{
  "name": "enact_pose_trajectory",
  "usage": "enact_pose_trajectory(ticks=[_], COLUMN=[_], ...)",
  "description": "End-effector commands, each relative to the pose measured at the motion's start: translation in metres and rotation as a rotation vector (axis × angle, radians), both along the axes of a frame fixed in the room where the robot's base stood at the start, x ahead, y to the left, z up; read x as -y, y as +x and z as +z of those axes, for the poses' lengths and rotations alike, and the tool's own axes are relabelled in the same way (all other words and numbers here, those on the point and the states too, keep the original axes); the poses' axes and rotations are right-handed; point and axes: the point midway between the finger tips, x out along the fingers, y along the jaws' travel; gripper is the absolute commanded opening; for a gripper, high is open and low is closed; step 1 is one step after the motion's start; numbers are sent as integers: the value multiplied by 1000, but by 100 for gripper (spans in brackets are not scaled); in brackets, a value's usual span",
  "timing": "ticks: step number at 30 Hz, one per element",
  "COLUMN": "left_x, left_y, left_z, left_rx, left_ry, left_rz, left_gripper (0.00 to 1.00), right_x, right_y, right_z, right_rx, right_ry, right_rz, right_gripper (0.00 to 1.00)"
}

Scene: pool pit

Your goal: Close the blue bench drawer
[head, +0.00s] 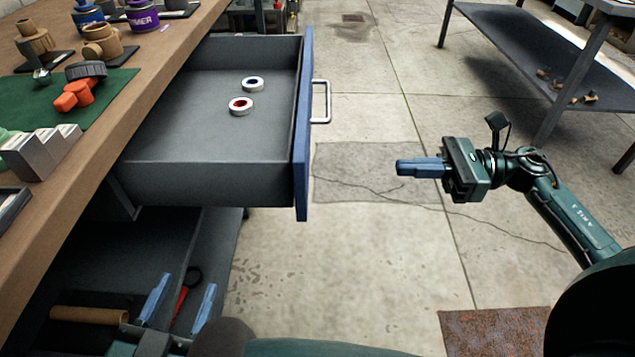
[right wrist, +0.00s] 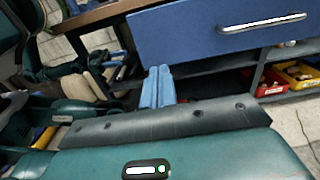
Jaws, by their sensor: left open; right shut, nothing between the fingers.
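The bench drawer (head: 215,180) is pulled well out from the wooden bench, with grey walls and a blue front (head: 302,130). A pale bar handle (head: 321,102) is on that front. The front (right wrist: 200,38) and handle (right wrist: 262,23) also show in the right wrist view. My right gripper (head: 420,167) is shut and empty, to the right of the front and apart from it, fingers pointing left. Its blue fingers (right wrist: 158,88) show in the right wrist view. My left gripper (head: 180,302) is open and empty, low at the left, below the drawer.
Two tape rolls, one dark-cored (head: 253,84) and one red-cored (head: 241,106), lie in the drawer. The bench top (head: 115,120) holds tools and jars. A lower shelf (head: 110,255) is beneath. Concrete floor is open between drawer and right gripper. A dark table (head: 520,45) stands at upper right.

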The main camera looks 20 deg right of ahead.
Motion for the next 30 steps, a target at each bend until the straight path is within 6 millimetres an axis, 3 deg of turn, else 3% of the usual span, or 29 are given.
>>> enact_pose_trajectory(ticks=[5, 21, 30], left_x=[1, 0, 0], left_y=[0, 0, 0], left_z=[1, 1, 0], left_rx=[5, 4, 4], left_ry=[0, 0, 0], left_rz=[-2, -2, -1], left_gripper=[51, 51, 51], right_x=[-14, -116, -134], right_y=[4, 33, 38], right_z=[1, 1, 0], right_rx=[10, 8, 3], right_ry=[-6, -2, -3], right_rz=[6, 5, 3], right_gripper=[0, 0, 0])
